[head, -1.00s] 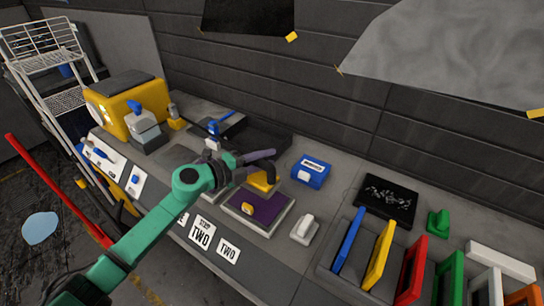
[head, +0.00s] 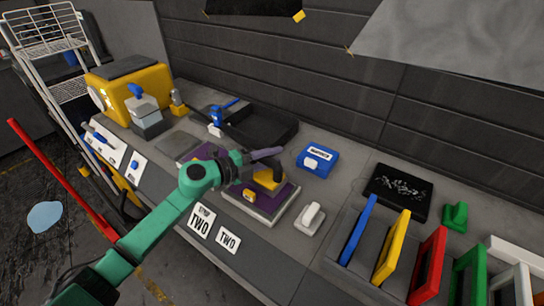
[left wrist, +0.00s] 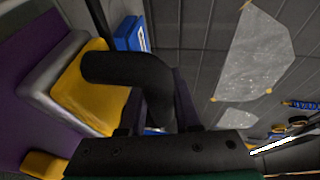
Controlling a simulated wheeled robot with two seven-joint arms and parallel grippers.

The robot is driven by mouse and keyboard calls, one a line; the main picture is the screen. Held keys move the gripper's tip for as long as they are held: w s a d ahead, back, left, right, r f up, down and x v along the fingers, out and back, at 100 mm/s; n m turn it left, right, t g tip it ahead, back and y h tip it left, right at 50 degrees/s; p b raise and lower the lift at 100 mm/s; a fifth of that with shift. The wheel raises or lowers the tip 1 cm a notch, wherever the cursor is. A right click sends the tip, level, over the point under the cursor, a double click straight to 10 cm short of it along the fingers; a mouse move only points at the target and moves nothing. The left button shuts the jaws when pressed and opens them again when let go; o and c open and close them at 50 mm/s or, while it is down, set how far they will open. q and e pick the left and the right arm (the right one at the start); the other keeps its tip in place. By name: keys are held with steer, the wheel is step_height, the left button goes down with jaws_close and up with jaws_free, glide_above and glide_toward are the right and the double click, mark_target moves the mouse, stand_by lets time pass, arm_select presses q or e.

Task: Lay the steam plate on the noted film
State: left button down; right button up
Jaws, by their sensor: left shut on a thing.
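The steam plate (head: 269,180) is a yellow block with a curved black handle. In the left wrist view the yellow block (left wrist: 85,90) has a grey underside facing a purple surface. My left gripper (head: 262,160) is shut on the black handle, which hides part of the plate. The noted film (head: 272,205) is a purple sheet on a grey pad at the front of the bench, with a small yellow piece (head: 249,195) on it. The plate is over the film's rear part; I cannot tell whether it touches. My right gripper is not in view.
A blue box (head: 317,160) stands right of the pad and a small white block (head: 312,217) sits near its right side. A black tray (head: 262,126) lies behind the arm. Coloured upright frames (head: 390,246) stand at the right.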

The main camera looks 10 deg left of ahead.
arm_select(q)
steer(key=shift+f, duration=0.15)
steer(key=c, duration=0.5)
jaws_free()
steer(key=shift+c, duration=0.2)
steer(key=shift+s, duration=0.1)
steer(key=shift+s+a, duration=0.15)
steer(key=shift+a, duration=0.05)
steer(key=b+v, duration=0.3)
steer(key=v, duration=1.1)
steer(key=shift+b, duration=0.35)
